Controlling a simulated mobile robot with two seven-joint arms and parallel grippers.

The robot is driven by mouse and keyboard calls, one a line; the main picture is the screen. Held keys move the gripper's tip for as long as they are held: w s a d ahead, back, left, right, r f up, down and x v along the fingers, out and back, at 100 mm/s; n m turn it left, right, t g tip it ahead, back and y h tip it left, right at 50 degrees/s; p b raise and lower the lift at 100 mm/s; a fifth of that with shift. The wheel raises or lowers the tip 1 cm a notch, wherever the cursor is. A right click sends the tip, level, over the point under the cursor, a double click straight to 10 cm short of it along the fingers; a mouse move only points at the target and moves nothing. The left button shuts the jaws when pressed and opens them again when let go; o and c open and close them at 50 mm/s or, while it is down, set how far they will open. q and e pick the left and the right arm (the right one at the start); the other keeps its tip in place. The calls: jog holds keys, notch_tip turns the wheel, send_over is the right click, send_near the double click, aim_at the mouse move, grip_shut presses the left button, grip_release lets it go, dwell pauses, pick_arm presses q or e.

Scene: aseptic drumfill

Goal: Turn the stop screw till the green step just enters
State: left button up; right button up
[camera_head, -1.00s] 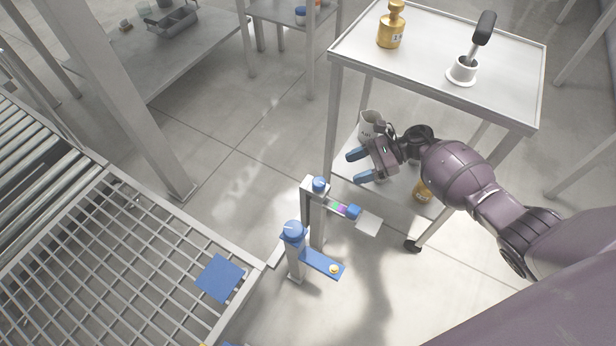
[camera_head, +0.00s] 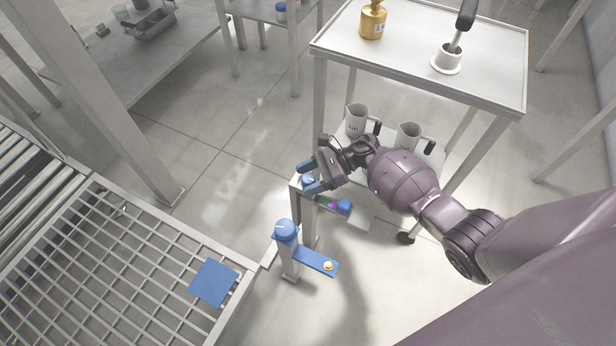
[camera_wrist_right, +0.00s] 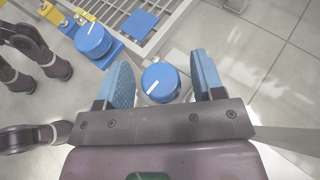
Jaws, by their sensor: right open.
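My right gripper (camera_head: 308,177) is open, its two blue fingers apart at the small blue knob on the grey post's top; the knob is mostly hidden in the head view. In the right wrist view this knob (camera_wrist_right: 160,82), with a white line on top, shows between the open fingers, with a gap on each side. I take it for the stop screw. Beside it, a gauge strip (camera_head: 327,203) has a green part, a purple part and a blue end block (camera_head: 344,207). The green step's exact fit is too small to tell. My left gripper is not in view.
A larger blue knob (camera_head: 286,231) with a white line stands on a nearer post, beside a blue arm (camera_head: 317,262) with a yellow button. A metal grating (camera_head: 120,255) is at left. A white-topped cart (camera_head: 400,50) stands behind, with two jugs on its lower shelf.

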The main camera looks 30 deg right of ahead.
jog(key=shift+c, duration=0.2)
jog(key=c, duration=0.8)
jog(key=shift+f+m+t, duration=0.1)
jog(key=shift+m+t, duration=0.2)
